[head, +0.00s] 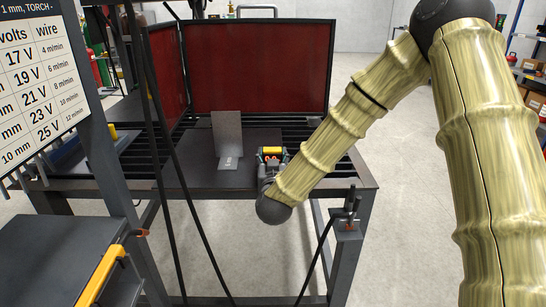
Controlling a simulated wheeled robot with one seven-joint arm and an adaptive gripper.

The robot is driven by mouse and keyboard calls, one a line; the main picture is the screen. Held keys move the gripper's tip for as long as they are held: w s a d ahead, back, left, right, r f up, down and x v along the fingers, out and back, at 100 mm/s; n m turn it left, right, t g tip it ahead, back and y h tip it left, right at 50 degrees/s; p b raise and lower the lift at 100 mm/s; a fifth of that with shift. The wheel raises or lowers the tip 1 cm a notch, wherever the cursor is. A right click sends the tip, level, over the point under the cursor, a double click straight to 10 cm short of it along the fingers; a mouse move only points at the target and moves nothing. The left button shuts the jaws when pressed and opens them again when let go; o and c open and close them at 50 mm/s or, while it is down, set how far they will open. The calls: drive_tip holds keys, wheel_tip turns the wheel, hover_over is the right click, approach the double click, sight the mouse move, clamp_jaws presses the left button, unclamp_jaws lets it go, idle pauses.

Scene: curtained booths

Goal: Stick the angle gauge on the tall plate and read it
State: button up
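The tall plate (227,128) is a grey metal sheet standing upright on the slatted table, with a shorter flat plate (228,163) with small light marking at its foot. My gripper (271,157) is low over the table to the right of the plate, apart from it and seen from behind. A small block with a yellow top and dark sides (271,150) shows at the fingers; it may be the angle gauge. The wrist hides much of it, so I cannot tell whether the fingers are closed on it. No reading is visible.
The welding table (330,180) has dark slats and a dark sheet (190,177) under the plates. Red screens (257,65) close its back and left. Dark cables (178,165) hang in front. A torch holder (349,215) is at the right corner; a settings board (35,80) stands left.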

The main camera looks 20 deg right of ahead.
sight(272, 154)
drive_tip(key=shift+r, duration=0.15)
drive_tip(key=shift+r+p, duration=1.45)
drive_tip(key=shift+r, duration=0.45)
drive_tip(key=shift+a+r+p, duration=0.2)
drive_tip(key=shift+a+p, duration=0.15)
drive_tip(key=shift+p, duration=0.05)
drive_tip(key=s+a+r+p, duration=0.1)
drive_tip(key=a+p, duration=0.3)
drive_tip(key=a, duration=0.3)
drive_tip(key=s+a+r+p, duration=0.2)
drive_tip(key=a+p, duration=0.3)
drive_tip(key=a, duration=0.2)
drive_tip(key=shift+a+p, duration=0.3)
drive_tip(key=shift+a, duration=0.1)
